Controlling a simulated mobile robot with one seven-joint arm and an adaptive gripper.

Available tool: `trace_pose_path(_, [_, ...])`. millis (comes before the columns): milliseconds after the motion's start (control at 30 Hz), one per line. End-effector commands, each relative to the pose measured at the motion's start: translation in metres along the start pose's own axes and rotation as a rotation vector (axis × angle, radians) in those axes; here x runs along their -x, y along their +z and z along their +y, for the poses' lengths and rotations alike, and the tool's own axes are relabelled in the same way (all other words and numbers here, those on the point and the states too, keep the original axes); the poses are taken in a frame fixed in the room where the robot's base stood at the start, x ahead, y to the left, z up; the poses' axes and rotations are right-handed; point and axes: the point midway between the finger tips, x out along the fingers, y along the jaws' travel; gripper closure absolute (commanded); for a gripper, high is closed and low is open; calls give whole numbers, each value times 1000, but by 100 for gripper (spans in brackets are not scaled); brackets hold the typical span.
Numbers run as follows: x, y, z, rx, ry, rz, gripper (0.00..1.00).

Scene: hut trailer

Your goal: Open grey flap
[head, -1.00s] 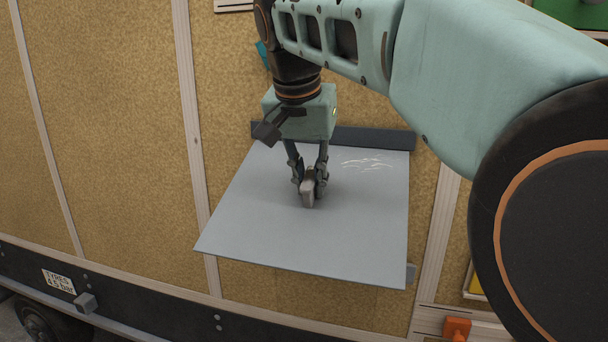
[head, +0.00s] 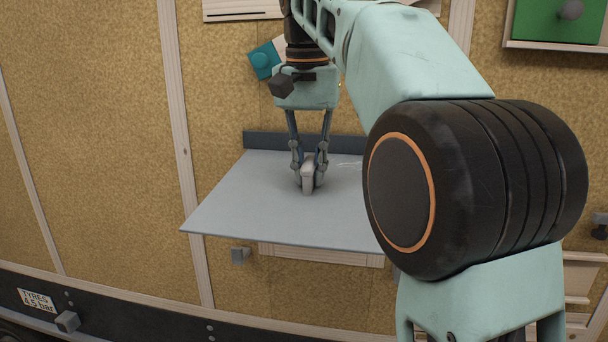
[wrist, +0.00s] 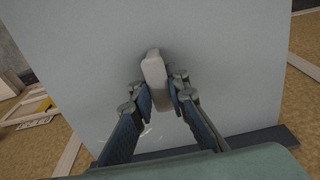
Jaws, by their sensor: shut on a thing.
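The grey flap (head: 240,200) is a flat panel on the trailer wall, joined along its back edge to a dark grey strip (head: 262,141). It stands out from the wall, close to level, with its free edge toward me. A pale grey handle (head: 308,180) rises from its upper face. My gripper (head: 308,172) comes down from above, with its two fingers shut on the handle. In the wrist view the fingers (wrist: 161,95) hold the handle (wrist: 154,75) from both sides, and the flap (wrist: 220,60) fills most of the picture. My arm hides the flap's right part.
A grey block (head: 240,256) sits on the wall below the flap's left side. A teal piece (head: 264,60) is on the wall behind my wrist. A green panel with a knob (head: 545,18) is at upper right. The wall at left is clear.

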Motion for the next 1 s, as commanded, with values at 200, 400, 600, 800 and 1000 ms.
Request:
trace_pose_path(200, [7,-3,0,-2,-5,-19,100])
trace_pose_path(400, [9,-2,0,0,-4,-34,100])
trace_pose_path(600, [9,-2,0,2,-4,-38,100])
trace_pose_path(800, [9,-1,0,2,-4,-38,100])
trace_pose_path(1000, [8,-1,0,3,-3,-41,68])
